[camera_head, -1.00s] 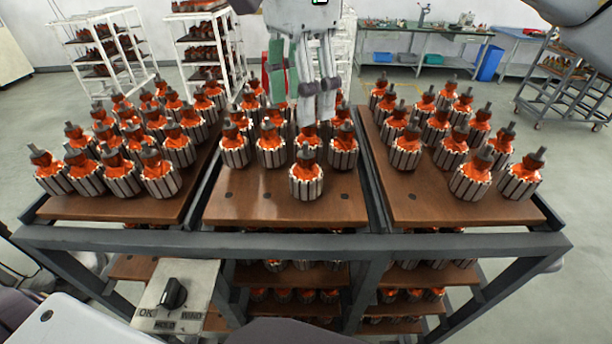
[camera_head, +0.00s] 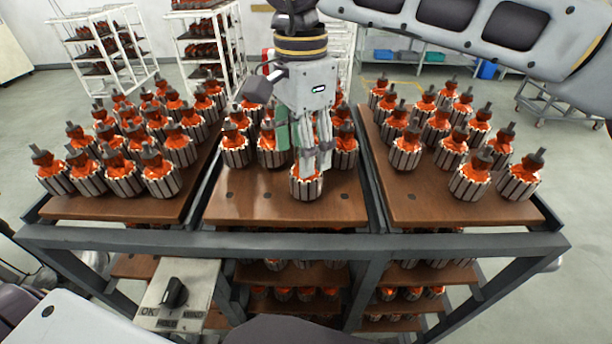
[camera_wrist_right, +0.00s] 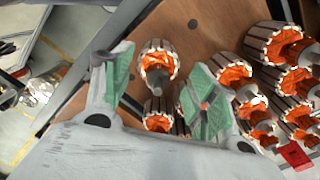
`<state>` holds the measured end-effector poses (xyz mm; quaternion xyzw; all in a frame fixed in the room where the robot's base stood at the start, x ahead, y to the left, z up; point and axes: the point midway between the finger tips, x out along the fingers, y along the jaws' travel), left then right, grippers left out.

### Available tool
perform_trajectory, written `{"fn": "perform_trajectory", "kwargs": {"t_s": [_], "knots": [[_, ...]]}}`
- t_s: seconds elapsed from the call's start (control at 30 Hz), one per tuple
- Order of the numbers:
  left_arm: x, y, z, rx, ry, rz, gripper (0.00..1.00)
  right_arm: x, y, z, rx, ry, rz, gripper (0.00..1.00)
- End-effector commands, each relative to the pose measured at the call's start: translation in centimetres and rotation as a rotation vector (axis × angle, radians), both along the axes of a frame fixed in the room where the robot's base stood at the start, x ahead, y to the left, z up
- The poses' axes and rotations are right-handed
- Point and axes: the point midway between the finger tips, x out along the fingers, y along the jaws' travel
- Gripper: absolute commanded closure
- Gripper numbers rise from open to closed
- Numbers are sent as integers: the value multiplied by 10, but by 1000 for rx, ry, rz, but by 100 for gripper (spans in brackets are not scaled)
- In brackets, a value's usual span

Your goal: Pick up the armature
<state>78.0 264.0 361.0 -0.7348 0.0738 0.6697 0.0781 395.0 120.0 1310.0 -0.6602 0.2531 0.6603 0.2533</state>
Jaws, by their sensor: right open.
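Armatures with orange windings, slotted dark and pale cores and grey shafts stand upright on the rack's wooden boards. The front one on the middle board (camera_head: 306,186) stands apart from the others. My right gripper (camera_head: 308,165) points down over it and hides its top and shaft. In the right wrist view, the open gripper (camera_wrist_right: 160,95) has its green-padded fingers spread on either side of this armature (camera_wrist_right: 157,62). Its shaft points toward the space between the fingers. The fingers do not visibly close on it. My left gripper is not in view.
More armatures crowd behind on the middle board (camera_head: 250,205) and stand on the left board (camera_head: 100,207) and right board (camera_head: 430,207). A dark metal rack rail (camera_head: 300,244) runs along the front. A switch box (camera_head: 178,292) hangs at the front left.

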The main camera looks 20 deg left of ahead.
Motion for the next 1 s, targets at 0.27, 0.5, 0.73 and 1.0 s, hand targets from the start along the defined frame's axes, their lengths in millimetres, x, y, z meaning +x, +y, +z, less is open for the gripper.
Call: {"fn": "perform_trajectory", "kwargs": {"t_s": [0.27, 0.5, 0.73, 1.0], "knots": [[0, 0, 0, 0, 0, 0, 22, 0, 0, 0, 0, 0, 0, 42], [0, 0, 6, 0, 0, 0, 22, 2, -3, -14, -1, 1, 0, 42], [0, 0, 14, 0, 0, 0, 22, 5, -5, -39, -1, 1, 1, 42], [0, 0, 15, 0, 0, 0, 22, 5, -5, -52, 0, 0, 0, 42]]}}
